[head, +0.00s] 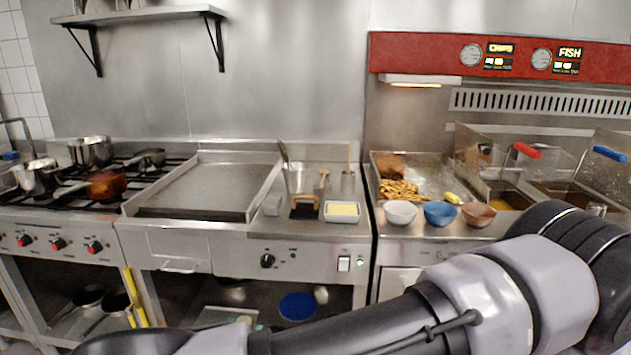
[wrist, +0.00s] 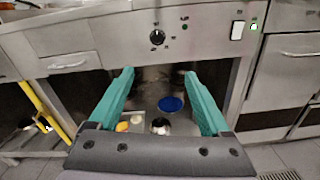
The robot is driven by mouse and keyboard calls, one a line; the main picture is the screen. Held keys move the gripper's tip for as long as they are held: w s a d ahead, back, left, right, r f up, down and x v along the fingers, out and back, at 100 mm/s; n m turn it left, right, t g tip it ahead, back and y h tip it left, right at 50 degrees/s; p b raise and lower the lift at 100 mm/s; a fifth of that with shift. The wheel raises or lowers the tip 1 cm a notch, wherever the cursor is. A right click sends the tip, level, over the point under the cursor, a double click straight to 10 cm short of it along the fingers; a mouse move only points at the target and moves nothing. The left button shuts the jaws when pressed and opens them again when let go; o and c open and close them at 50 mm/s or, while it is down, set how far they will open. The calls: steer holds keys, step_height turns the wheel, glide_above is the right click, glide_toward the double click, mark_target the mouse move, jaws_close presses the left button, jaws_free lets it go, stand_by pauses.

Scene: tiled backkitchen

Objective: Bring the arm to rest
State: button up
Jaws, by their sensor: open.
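My gripper (wrist: 159,73) shows in the wrist view with its two teal fingers spread wide and nothing between them. It points at the front of the steel counter unit, above the open lower shelf. In the head view my arm (head: 480,305) stretches across the bottom from the right edge toward the lower left. I cannot make out the gripper fingers there.
The griddle (head: 210,188) and stove (head: 70,190) are at the left, the fryers (head: 510,195) at the right. Bowls, including a blue one (head: 440,213), line the counter. A blue plate (wrist: 171,104) lies on the lower shelf. Floor shows at lower right in the wrist view.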

steer(key=w+d+r+m+g+h, duration=0.2)
steer(key=w+d+r+m+g, duration=0.25)
steer(key=d+r+m, duration=0.35)
steer(key=w+d+r+m+g+h, duration=0.1)
steer(key=w+d+r+m+g, duration=0.4)
steer(key=r, duration=0.6)
steer(key=w+d+r+m+g+h, duration=0.2)
steer(key=w+d+r+m+g, duration=0.1)
steer(key=d+r+m+g, duration=0.45)
steer(key=s+d+r+m+y, duration=0.2)
steer(key=d+r+m+y, duration=0.15)
steer(key=d+r, duration=0.45)
steer(key=s+d+r+m+y, duration=0.25)
steer(key=d+r+m, duration=0.25)
steer(key=d+r, duration=0.3)
steer(key=s+d+r+m+t+y, duration=0.2)
steer(key=s+d+r+m+t, duration=0.4)
steer(key=s+r, duration=0.3)
steer(key=shift+r+m+y, duration=0.4)
steer(key=shift+r+m, duration=0.5)
